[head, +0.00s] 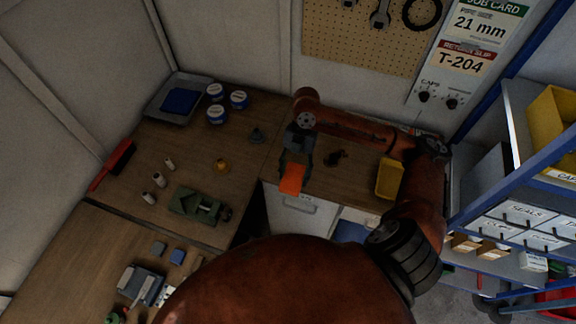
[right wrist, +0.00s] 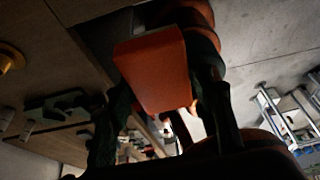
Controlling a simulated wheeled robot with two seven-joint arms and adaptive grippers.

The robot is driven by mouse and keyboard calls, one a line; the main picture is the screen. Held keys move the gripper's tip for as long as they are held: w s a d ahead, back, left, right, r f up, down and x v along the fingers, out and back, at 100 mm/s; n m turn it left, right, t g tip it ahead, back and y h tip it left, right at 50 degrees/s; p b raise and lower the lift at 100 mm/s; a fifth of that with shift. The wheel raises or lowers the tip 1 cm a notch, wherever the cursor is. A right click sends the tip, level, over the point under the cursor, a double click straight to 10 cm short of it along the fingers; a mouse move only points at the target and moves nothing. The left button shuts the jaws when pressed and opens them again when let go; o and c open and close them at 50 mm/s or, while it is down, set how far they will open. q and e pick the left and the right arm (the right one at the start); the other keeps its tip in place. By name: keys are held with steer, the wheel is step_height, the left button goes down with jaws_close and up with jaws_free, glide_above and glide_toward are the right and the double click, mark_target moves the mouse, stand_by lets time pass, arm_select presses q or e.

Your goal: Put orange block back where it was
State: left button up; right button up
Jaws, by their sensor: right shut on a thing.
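The orange block (head: 292,178) is held in my right gripper (head: 294,168), above the front edge of the wooden bench. In the right wrist view the orange block (right wrist: 155,70) sits between the two dark fingers of the right gripper (right wrist: 165,100), which are shut on it. Its lower end hangs free in the head view, over the drawer front. My left gripper is not in view.
A green vise-like fixture (head: 196,205), a brass-coloured part (head: 221,166) and a dark cone-like part (head: 257,136) stand left of the gripper. A yellow bin (head: 389,178) stands to its right. A grey tray (head: 160,98) is at the back left. Blue shelving (head: 500,165) borders the right.

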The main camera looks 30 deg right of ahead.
mark_target(290, 163)
steer(key=w+f, duration=0.1)
steer(key=w, duration=0.1)
steer(key=w+d+f, duration=0.1)
steer(key=w, duration=0.1)
steer(key=w+d, duration=0.1)
steer(key=w, duration=0.1)
steer(key=shift+d+f, duration=0.2)
steer(key=shift+f, duration=0.2)
steer(key=w+f, duration=0.1)
steer(key=w+d+f, duration=0.1)
steer(key=w+f, duration=0.2)
steer(key=f, duration=0.1)
steer(key=shift+w+d, duration=0.2)
steer(key=shift+d, duration=0.2)
steer(key=shift+w+d+f+p, duration=0.2)
steer(key=shift+w+f+p, duration=0.1)
steer(key=shift+w+f, duration=0.15)
steer(key=shift+d+f+p, duration=0.1)
steer(key=shift+f+p, duration=0.25)
steer(key=shift+f, duration=1.45)
steer(key=o, duration=0.6)
steer(key=shift+f, duration=0.1)
steer(key=o, duration=0.5)
